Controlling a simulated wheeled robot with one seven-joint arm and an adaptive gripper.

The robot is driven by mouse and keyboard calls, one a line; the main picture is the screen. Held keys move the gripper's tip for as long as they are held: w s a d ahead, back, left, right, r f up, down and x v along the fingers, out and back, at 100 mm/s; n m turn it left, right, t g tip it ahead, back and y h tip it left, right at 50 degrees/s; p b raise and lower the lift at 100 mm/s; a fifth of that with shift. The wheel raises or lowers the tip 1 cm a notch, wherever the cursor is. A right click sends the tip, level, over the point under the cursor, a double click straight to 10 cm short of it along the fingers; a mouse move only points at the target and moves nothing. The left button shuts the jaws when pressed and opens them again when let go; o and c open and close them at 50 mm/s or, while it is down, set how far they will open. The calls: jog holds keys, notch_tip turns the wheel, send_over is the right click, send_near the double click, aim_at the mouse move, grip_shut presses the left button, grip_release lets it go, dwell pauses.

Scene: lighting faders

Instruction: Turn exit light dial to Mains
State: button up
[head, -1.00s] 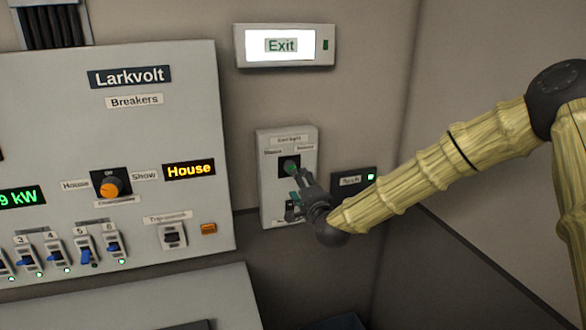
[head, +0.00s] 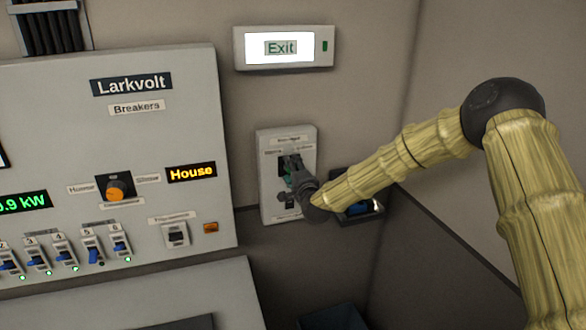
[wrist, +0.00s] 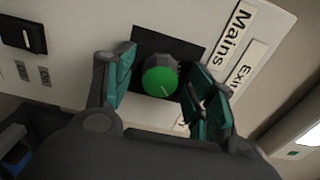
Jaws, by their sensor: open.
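The exit light dial is a round green knob (wrist: 161,80) on a black square plate, seen in the wrist view. A label reading "Mains" (wrist: 229,34) sits beside the plate. In the head view the dial's white panel (head: 270,205) is on the wall below the lit Exit sign (head: 281,47), and my gripper (head: 291,165) hides the dial. My gripper (wrist: 162,88) is open, with one teal-padded finger on each side of the knob. I cannot tell whether either finger touches it.
The Larkvolt breaker panel (head: 140,62) is on the wall to the left, with an orange dial (head: 114,192) and several blue switches. A small dark box with a blue part (head: 358,208) sits right of the dial's panel, partly behind my arm. A black switch (wrist: 22,36) is left of the knob.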

jog(key=c, duration=1)
jog(key=shift+c, duration=0.2)
jog(key=shift+f+n+b, duration=0.15)
jog(key=shift+n+b, duration=0.15)
jog(key=shift+b, duration=0.3)
jog(key=n+b, duration=1.7)
jog(key=b, duration=0.2)
jog(key=shift+n+b, duration=0.3)
